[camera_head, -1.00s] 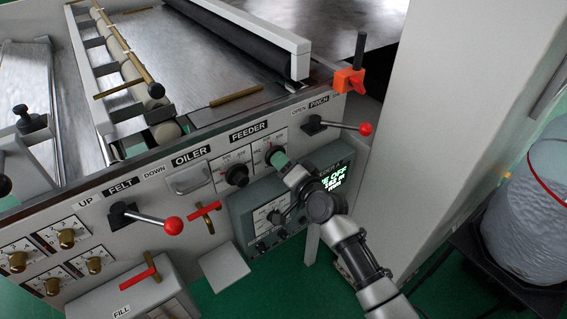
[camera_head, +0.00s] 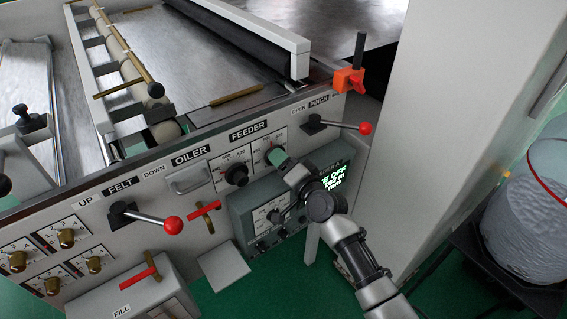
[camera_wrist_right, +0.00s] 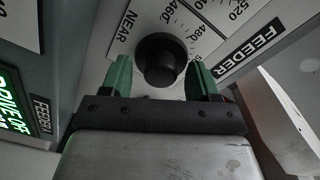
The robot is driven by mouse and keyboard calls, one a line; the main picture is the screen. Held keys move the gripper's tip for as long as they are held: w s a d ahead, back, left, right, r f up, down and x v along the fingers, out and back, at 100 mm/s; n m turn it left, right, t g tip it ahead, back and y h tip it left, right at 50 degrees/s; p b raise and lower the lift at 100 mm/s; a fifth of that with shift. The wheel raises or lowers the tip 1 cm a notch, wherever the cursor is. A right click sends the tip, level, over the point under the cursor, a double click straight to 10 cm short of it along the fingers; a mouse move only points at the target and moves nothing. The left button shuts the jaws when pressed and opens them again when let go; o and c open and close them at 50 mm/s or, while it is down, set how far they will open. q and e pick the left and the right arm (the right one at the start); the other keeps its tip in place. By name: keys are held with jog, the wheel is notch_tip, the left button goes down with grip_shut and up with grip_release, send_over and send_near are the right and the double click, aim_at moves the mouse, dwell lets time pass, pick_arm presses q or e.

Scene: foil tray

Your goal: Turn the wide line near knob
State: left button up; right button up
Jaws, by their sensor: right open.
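A round black knob (camera_wrist_right: 160,58) sits on a light dial plate in the right wrist view, with the word NEAR and a number scale beside it. My right gripper (camera_wrist_right: 158,66) is open, with one green finger on each side of the knob. Whether the fingers touch it I cannot tell. In the head view my right gripper (camera_head: 277,157) is at the right dial under the FEEDER label and mostly hides that knob. A second black knob (camera_head: 237,174) shows uncovered on the dial to its left. My left gripper is not in view.
A control box with a lit green display (camera_head: 335,178) sits just below my right gripper. A red-tipped lever (camera_head: 365,128) stands close to its right, another (camera_head: 173,225) lower left. A large grey column (camera_head: 440,130) rises on the right.

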jog(key=v, duration=1)
jog(key=shift+s+d, duration=0.25)
jog(key=shift+s, duration=0.1)
jog(key=shift+f, duration=0.15)
jog(key=s+d+f+n+g+h, duration=0.1)
jog(key=s+d+f+g+h, duration=0.15)
jog(key=f, duration=0.85)
jog(key=s+d+f+g+h, duration=0.1)
jog(key=s+d+f+h, duration=0.2)
jog(key=f, duration=0.8)
jog(key=s+d+f+n+g+h, duration=0.1)
jog(key=s+d+f+g, duration=0.3)
jog(key=f, duration=0.6)
jog(key=s+d+f+n+g+h, duration=0.1)
jog(key=s+f, duration=0.5)
jog(key=s, duration=0.6)
jog(key=s+d+f+n+g+h, duration=0.1)
jog(key=s+d+f+n+g, duration=0.2)
jog(key=s+f, duration=0.4)
jog(key=s+d+f+n+g+h, duration=0.1)
jog(key=s+d+f, duration=0.3)
jog(key=s, duration=1.2)
notch_tip(320, 180, down, 3)
jog(key=shift+s+r+n+g, duration=0.15)
jog(key=shift+s+n+g, duration=0.15)
jog(key=shift+n+g, duration=0.2)
